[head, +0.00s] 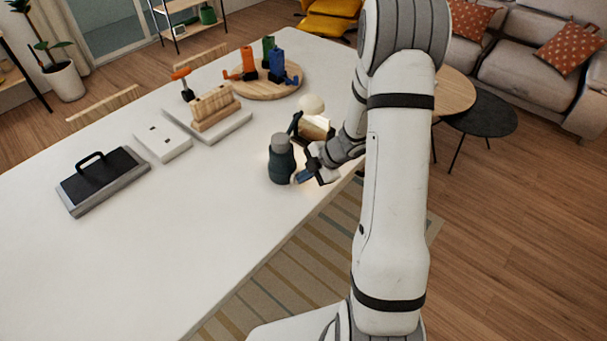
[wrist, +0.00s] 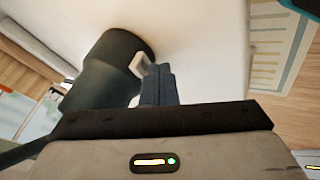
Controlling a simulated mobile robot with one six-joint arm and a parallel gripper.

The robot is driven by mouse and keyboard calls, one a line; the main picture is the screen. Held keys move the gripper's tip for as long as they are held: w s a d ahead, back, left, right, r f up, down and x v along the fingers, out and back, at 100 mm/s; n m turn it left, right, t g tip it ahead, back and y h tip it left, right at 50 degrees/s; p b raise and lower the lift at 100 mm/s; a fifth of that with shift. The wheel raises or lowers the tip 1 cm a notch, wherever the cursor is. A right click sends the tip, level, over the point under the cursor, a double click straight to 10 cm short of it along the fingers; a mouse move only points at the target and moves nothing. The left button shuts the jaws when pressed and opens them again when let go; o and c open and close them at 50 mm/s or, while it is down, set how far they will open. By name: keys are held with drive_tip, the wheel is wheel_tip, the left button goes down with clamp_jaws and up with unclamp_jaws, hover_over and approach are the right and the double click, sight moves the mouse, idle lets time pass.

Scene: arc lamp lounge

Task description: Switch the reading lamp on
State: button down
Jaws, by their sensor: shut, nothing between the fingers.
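A dark teal, bottle-shaped body with a grey top (head: 281,160), which I take for the reading lamp, stands upright near the table's right edge. In the wrist view its dark side (wrist: 105,75) carries a small white switch-like piece (wrist: 139,64) low down. My gripper (head: 303,177) is just right of its base. In the wrist view the shut, empty fingers (wrist: 158,84) are right beside the white piece; I cannot tell whether they touch. The table around the body looks bright, but I cannot tell whether the lamp is lit.
A cream globe (head: 311,104) and a wooden piece (head: 318,128) stand close behind, partly hidden by my arm. A round board (head: 262,91) with coloured items, a wooden rack (head: 214,108), a white socket block (head: 162,143) and a black-handled case (head: 103,180) lie farther left. The near table is clear.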

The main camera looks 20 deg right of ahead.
drive_tip(key=shift+s+d, duration=0.25)
drive_tip(key=shift+s, duration=0.15)
drive_tip(key=s, duration=0.1)
drive_tip(key=s+d+p, duration=0.1)
drive_tip(key=shift+s+d+r, duration=0.1)
drive_tip(key=shift+s+d, duration=0.2)
drive_tip(key=shift+s, duration=0.05)
drive_tip(key=w+v, duration=0.1)
drive_tip(key=v, duration=0.8)
drive_tip(key=shift+s+d+r, duration=0.15)
drive_tip(key=shift+d+r, duration=0.15)
drive_tip(key=shift+d, duration=0.2)
